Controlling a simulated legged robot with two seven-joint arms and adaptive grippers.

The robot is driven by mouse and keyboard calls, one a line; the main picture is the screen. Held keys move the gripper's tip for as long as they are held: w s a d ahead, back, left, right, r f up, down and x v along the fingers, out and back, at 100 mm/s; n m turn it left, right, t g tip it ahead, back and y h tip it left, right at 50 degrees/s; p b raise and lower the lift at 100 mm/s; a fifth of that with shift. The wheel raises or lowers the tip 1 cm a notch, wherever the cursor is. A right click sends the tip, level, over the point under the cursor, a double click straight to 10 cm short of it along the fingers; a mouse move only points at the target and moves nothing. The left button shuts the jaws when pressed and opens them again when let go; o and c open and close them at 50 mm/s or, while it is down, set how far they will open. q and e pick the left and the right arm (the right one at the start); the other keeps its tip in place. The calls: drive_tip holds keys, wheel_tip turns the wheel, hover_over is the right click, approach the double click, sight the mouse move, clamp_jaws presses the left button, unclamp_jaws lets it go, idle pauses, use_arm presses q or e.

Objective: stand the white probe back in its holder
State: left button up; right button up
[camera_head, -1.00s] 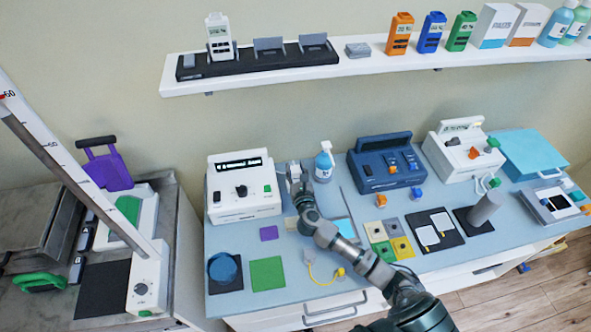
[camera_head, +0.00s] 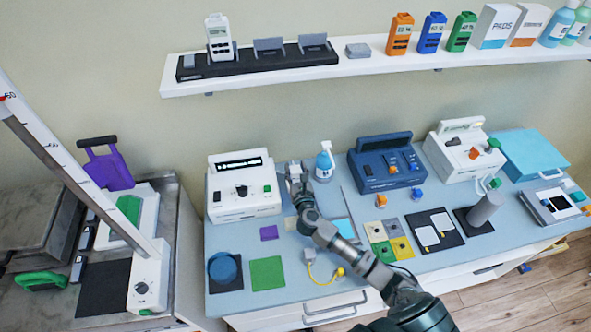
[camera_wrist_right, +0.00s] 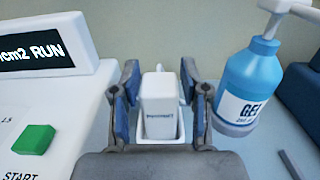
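The white probe (camera_wrist_right: 158,98) stands upright in the right wrist view, its lower end inside a white, open-topped holder (camera_wrist_right: 181,128). The two fingers of my right gripper (camera_wrist_right: 160,98) are spread on either side of the probe, with narrow gaps showing between them and it. In the head view my right gripper (camera_head: 294,172) is at the back of the blue-grey table, just right of the white console; it largely hides the probe and holder there. My left gripper is in neither view.
The white console (camera_head: 243,190) is close on the gripper's left. A blue gel bottle (camera_head: 324,167) with a white pump is close on its right. Beyond it stands a dark blue device (camera_head: 385,168). A yellow-tipped lead (camera_head: 326,272) lies near the table's front.

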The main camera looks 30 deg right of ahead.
drive_tip(key=shift+o, duration=1.1)
drive_tip(key=v, duration=1.2)
drive_tip(key=shift+d, duration=0.1)
